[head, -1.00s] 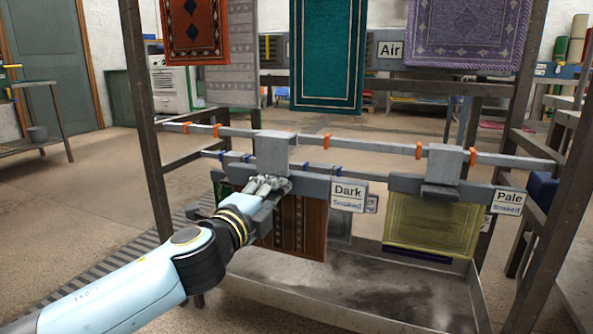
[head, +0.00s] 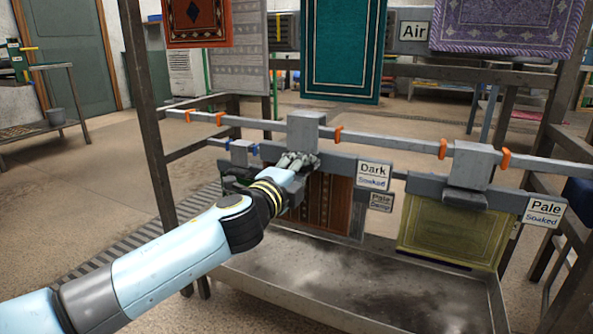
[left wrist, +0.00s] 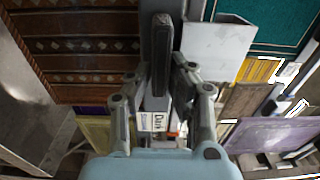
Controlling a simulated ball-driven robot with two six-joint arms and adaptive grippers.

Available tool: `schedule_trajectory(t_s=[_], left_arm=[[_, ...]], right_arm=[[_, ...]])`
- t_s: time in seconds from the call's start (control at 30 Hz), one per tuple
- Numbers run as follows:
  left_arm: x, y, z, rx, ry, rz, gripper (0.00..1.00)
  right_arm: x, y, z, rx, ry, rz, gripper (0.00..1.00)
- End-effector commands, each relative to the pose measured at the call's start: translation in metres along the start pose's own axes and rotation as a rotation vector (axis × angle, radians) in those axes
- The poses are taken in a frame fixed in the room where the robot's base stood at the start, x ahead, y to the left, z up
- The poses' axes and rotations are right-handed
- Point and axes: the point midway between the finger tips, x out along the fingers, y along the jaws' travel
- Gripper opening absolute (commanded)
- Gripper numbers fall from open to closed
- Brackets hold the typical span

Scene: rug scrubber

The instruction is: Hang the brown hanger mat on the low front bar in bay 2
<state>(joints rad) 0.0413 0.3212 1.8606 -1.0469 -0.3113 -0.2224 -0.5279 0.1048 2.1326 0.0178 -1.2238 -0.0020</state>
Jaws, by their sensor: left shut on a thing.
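The brown hanger mat (head: 327,205) hangs below its grey hanger, whose sign (head: 374,175) reads Dark, Soaked. The hanger's block-shaped hook (head: 306,130) is at the low front bar (head: 390,143), between two orange clips; I cannot tell whether it bears on the bar. My left gripper (head: 297,161) is shut on the hanger's front, just below the hook. In the left wrist view, the left gripper (left wrist: 158,75) has its fingers on either side of the grey hanger (left wrist: 160,45), with the brown mat (left wrist: 80,45) at upper left. My right gripper is out of view.
A yellow mat (head: 450,232) on a Pale hanger (head: 471,168) hangs to the right. Several orange clips mark the bar, including one (head: 338,134) beside the brown mat's hook. A metal tray (head: 330,290) lies below. Teal (head: 343,45) and purple (head: 500,25) mats hang above.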

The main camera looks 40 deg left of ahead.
Motion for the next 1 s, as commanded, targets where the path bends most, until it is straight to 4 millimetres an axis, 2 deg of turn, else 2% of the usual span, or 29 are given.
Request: schedule_trajectory(t_s=[0.57, 0.6, 1.0], left_arm=[[0.051, -0.002, 0.001, -0.001, 0.001, -0.003, 0.0], [0.049, 0.005, 0.001, 0.0, 0.001, -0.001, 0.0], [0.049, 0.025, 0.001, 0.0, 0.002, -0.001, 0.0]], right_arm=[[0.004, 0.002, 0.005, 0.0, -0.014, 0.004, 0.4], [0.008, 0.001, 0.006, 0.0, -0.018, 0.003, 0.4], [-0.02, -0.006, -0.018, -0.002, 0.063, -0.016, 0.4]])
